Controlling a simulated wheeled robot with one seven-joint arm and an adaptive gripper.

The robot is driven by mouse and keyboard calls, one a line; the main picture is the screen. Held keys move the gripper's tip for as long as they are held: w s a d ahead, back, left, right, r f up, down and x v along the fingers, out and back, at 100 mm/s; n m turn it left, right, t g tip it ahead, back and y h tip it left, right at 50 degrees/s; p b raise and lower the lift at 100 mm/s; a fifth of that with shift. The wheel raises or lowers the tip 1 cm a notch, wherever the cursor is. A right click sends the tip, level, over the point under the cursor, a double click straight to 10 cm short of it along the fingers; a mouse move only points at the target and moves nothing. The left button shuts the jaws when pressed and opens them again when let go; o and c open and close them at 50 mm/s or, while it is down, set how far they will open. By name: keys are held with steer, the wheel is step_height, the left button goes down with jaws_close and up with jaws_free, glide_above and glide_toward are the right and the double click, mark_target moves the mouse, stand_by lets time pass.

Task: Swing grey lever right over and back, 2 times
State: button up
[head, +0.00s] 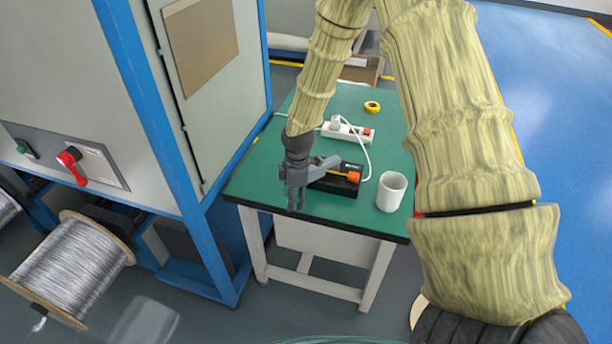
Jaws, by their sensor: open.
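A small black box (341,187) sits on the green table, just right of my gripper (297,204). An orange block (352,176) shows at its right end and a yellow strip lies across its top. A grey piece (326,165) reaches over the box's left part; I cannot tell whether it is the grey lever or part of my gripper. My gripper points down over the table's front left part, open, with nothing seen between its fingers. It hides the left end of the box.
A white mug (391,191) stands right of the box. Behind lie a white power strip (348,132) with a cable and a yellow tape roll (372,107). A blue-framed cabinet (160,120) with a red switch (70,165) stands close left of the table (262,190).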

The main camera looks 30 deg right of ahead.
mark_target(322, 169)
steer(key=w+d+r+n, duration=0.1)
steer(key=w+d+r, duration=0.1)
steer(key=r, duration=0.1)
steer(key=w+d+r+n, duration=0.1)
steer(key=w+d+r, duration=0.1)
steer(key=d+r, duration=0.1)
steer(key=w+d+r+n+h, duration=0.1)
steer(key=w+d+r+n, duration=0.1)
steer(key=d+r, duration=0.1)
steer(key=shift+r, duration=0.85)
steer(key=shift+f+p, duration=1.2)
steer(key=shift+f, duration=4.15)
jaws_close()
